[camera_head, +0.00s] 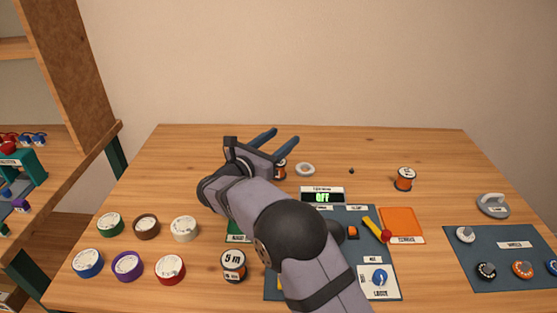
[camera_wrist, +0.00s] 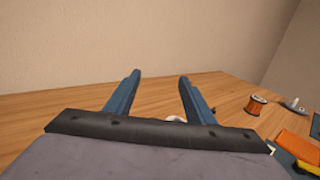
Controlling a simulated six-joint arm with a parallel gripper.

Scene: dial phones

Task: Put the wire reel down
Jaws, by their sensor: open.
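My gripper (camera_head: 286,136) is open, with its two blue fingers apart and nothing between them; it is raised over the back middle of the table. The fingers also show in the wrist view (camera_wrist: 160,76). One copper-coloured wire reel (camera_head: 404,179) stands upright at the back right, and a reel also shows right of the fingers in the wrist view (camera_wrist: 256,105). Another reel (camera_head: 282,170) is partly hidden behind my gripper. A third reel, marked "5 m" (camera_head: 233,264), stands at the front, left of my arm.
Several coloured tape rolls (camera_head: 127,266) lie at the front left. The back left is clear.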

